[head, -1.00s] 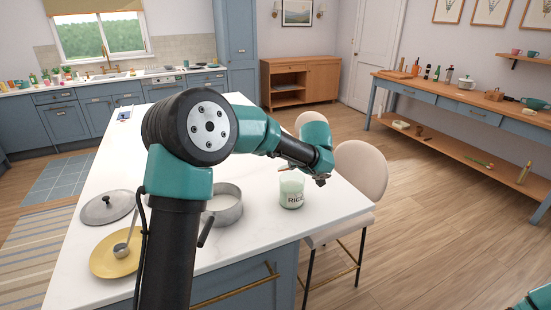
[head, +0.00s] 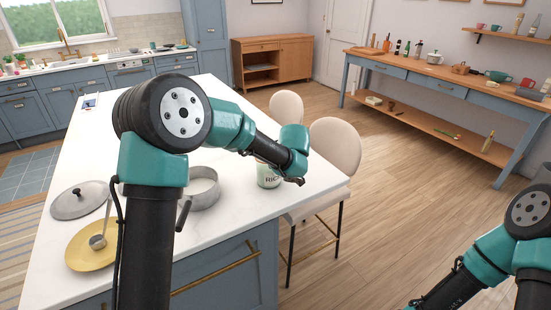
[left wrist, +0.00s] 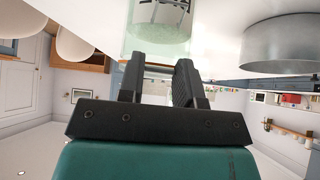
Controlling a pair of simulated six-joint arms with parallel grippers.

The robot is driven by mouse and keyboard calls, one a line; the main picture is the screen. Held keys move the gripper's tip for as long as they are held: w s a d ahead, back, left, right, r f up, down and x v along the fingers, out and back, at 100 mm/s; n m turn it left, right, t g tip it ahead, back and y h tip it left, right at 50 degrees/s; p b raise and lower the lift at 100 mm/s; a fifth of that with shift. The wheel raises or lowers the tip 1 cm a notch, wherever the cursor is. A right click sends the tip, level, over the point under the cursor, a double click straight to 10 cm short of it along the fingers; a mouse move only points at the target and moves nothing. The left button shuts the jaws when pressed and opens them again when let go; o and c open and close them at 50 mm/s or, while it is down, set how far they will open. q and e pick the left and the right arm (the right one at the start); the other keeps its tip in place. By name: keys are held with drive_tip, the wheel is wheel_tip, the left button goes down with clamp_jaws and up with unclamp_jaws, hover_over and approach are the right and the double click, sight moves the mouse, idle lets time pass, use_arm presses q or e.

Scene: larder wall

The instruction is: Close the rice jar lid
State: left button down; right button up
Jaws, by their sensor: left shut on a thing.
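The rice jar (head: 268,177), pale green glass with a RICE label, stands upright near the right edge of the white island top. My left gripper (head: 298,180) is at the jar's top, and its wrist hides the upper part of the jar in the head view. In the left wrist view the jar (left wrist: 160,28) is upside down in the picture, just beyond the two dark fingers (left wrist: 157,66). The fingers are shut on the jar's lid, which is mostly hidden; its exact tilt cannot be told.
A grey pot (head: 205,190) stands left of the jar. Further left are a grey pot lid (head: 77,203) and a yellow plate (head: 85,252) with a ladle (head: 98,240). Cream chairs (head: 335,143) stand by the island's right side.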

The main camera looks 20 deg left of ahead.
use_arm(q)
drive_tip(key=shift+f, duration=0.2)
drive_tip(key=c, duration=0.8)
unclamp_jaws()
drive_tip(key=shift+r, duration=0.1)
drive_tip(key=v, duration=1.7)
drive_tip(key=shift+r, duration=0.25)
drive_tip(key=shift+f, duration=0.1)
